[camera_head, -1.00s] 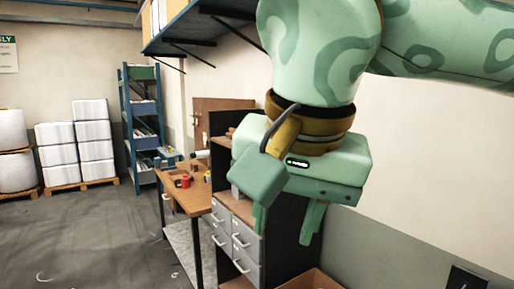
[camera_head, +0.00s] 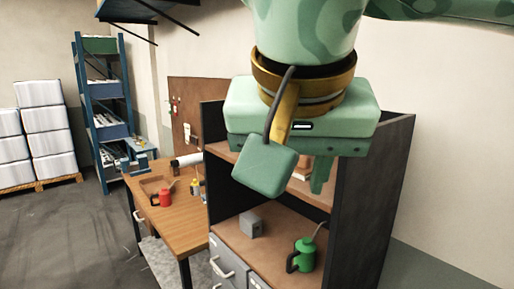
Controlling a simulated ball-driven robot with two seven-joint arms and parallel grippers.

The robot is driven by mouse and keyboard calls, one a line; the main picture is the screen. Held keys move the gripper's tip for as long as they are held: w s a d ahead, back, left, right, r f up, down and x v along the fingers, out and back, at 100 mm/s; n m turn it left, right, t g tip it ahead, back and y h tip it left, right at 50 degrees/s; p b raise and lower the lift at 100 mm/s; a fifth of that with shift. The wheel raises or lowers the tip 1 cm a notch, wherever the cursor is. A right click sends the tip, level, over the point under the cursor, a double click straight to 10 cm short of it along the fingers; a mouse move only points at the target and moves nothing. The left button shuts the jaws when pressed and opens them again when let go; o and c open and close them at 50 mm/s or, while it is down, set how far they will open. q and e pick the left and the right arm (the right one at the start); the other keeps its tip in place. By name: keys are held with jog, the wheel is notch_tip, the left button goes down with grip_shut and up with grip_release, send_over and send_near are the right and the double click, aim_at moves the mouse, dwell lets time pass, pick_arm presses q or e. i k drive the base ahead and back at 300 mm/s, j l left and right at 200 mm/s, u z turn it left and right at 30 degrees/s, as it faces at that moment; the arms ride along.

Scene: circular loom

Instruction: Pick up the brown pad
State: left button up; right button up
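I cannot make out the brown pad for certain in the head view. A small brown-orange item (camera_head: 302,173) shows partly behind my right gripper, on the cabinet's upper shelf, too covered to identify. My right gripper (camera_head: 296,178) hangs fingers down in front of the dark cabinet (camera_head: 376,185). One finger shows; the other is hidden behind the green block on the wrist. The visible finger stands off to one side, as with open fingers, and I see nothing held. My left gripper is out of view.
A grey box (camera_head: 251,225) and a green can (camera_head: 304,254) stand on the cabinet's lower surface. A blue rack (camera_head: 103,110) and white stacks stand further left. The floor at left is clear.

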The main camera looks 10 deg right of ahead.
aim_at(303, 171)
jog(key=i+j+z, duration=0.1)
jog(key=i+j, duration=0.15)
jog(key=i, duration=0.25)
jog(key=i+j+z, duration=0.1)
jog(key=i+j, duration=0.15)
jog(key=i, duration=0.25)
jog(key=i+j+z, duration=0.15)
jog(key=i+j, duration=0.15)
jog(key=i, duration=0.15)
jog(key=i+j+z, duration=0.1)
jog(key=z, duration=1)
jog(key=i+j, duration=0.05)
